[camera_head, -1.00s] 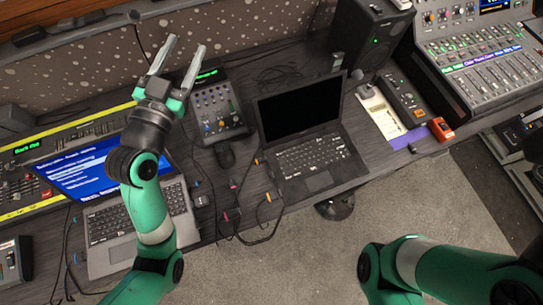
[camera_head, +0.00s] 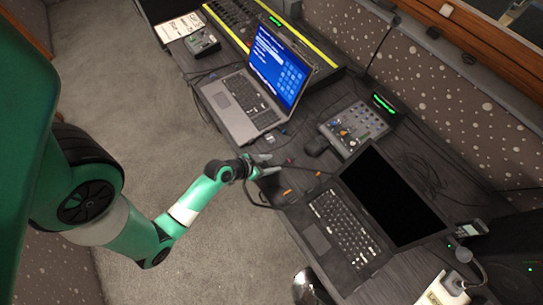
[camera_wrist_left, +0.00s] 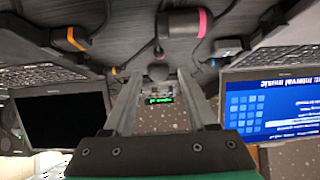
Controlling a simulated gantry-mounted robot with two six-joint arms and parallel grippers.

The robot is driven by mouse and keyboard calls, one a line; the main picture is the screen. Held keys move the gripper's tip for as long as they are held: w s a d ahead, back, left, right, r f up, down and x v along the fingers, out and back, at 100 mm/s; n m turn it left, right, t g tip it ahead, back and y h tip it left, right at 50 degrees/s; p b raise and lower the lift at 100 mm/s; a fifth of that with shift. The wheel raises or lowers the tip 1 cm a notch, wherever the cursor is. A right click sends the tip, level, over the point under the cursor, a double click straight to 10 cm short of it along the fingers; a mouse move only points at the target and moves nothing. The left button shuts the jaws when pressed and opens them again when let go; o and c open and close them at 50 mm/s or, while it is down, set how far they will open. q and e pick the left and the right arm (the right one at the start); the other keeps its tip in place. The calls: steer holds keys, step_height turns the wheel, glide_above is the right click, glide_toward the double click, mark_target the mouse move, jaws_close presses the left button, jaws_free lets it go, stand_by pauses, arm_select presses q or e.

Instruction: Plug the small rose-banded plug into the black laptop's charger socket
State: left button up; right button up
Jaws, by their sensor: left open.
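The black laptop (camera_head: 340,225) stands open with a dark screen at the right of the head view; it shows at the left of the wrist view (camera_wrist_left: 62,115). I cannot make out its charger socket. My left gripper (camera_head: 268,165) is open between the two laptops, near the desk's front edge. In the left wrist view its fingers (camera_wrist_left: 158,78) are apart with nothing clearly held. My right gripper is out of view.
Orange-banded plugs (camera_wrist_left: 75,39) and loose cables lie around the gripper. A grey laptop (camera_head: 243,103) with a blue screen stands on the other side. A small mixer (camera_head: 355,127) stands behind. Carpet (camera_head: 150,110) lies in front of the desk.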

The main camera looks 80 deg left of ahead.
mark_target(287, 161)
arm_select(q)
steer(key=b+x, duration=0.5)
steer(key=x, duration=0.2)
steer(key=shift+w+f, duration=0.2)
steer(key=shift+f, duration=0.15)
steer(key=shift+w+a+f+b, duration=0.2)
steer(key=shift+w+f+b, duration=0.1)
steer(key=shift+w+b, duration=0.25)
jaws_close()
step_height(287, 161, up, 5)
steer(key=p, duration=0.5)
steer(key=shift+r, duration=0.15)
